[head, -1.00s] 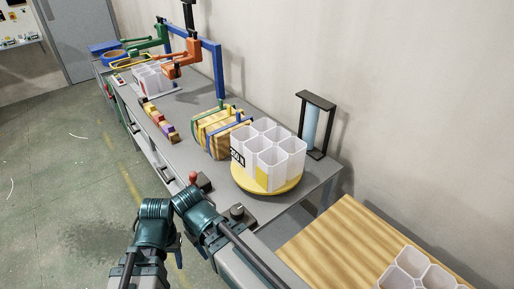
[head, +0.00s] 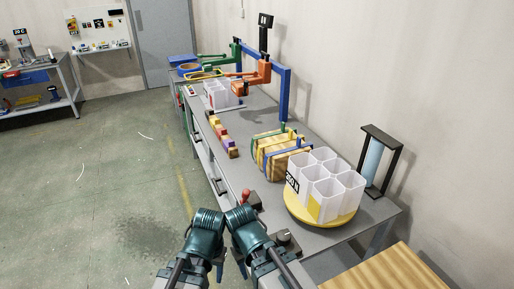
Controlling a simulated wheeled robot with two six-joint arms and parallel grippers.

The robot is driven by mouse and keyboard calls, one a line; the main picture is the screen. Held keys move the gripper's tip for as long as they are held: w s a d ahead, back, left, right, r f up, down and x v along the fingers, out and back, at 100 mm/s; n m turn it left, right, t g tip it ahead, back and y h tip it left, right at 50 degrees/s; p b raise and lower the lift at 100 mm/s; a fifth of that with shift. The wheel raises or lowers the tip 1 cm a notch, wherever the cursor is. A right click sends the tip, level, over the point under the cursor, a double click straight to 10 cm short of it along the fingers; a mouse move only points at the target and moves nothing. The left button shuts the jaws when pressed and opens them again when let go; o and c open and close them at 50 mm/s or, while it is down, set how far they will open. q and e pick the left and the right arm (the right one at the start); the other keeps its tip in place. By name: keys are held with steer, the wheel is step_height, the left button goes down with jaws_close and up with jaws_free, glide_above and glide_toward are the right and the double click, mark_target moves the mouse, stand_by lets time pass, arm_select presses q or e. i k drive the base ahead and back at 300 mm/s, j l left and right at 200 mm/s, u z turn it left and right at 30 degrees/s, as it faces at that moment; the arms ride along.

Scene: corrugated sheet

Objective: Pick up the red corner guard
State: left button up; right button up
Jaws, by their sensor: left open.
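I cannot make out a red corner guard for certain. A row of small coloured pieces (head: 225,140), some reddish, lies along the front edge of the grey workbench (head: 258,190), too small to tell apart. My left gripper (head: 219,268) is low in the head view, partly hidden by my arm links, in front of the bench. It is open and I see nothing in it. My right arm is folded beside it; its gripper does not show.
A yellow turntable (head: 320,218) carries white cups (head: 325,185). Striped wooden boards (head: 275,158) stand behind it, and a black-framed blue cylinder (head: 374,160) to its right. A red-knobbed lever (head: 245,196) sits at the bench front. The floor at left is clear.

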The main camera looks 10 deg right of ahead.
mark_target(221, 132)
steer(key=k, duration=0.5)
steer(key=i+j+u, duration=0.25)
steer(key=i+u, duration=0.15)
steer(key=i, duration=0.15)
steer(key=i+j+u, duration=0.1)
steer(key=i+u, duration=0.3)
steer(key=i, duration=0.9)
steer(key=i+j+z, duration=0.1)
steer(key=i, duration=0.7)
steer(key=i+j+z, duration=0.1)
steer(key=i+z, duration=0.3)
steer(key=i+j+z, duration=0.15)
steer(key=z, duration=0.2)
steer(key=i+j+z, duration=0.65)
steer(key=z, duration=0.15)
steer(key=i+j+z, duration=0.3)
steer(key=j+z, duration=0.3)
steer(key=j, duration=0.25)
steer(key=i+j+z, duration=0.1)
steer(key=j+z, duration=0.2)
steer(key=j, duration=0.15)
steer(key=j+z, duration=0.3)
steer(key=j, duration=0.2)
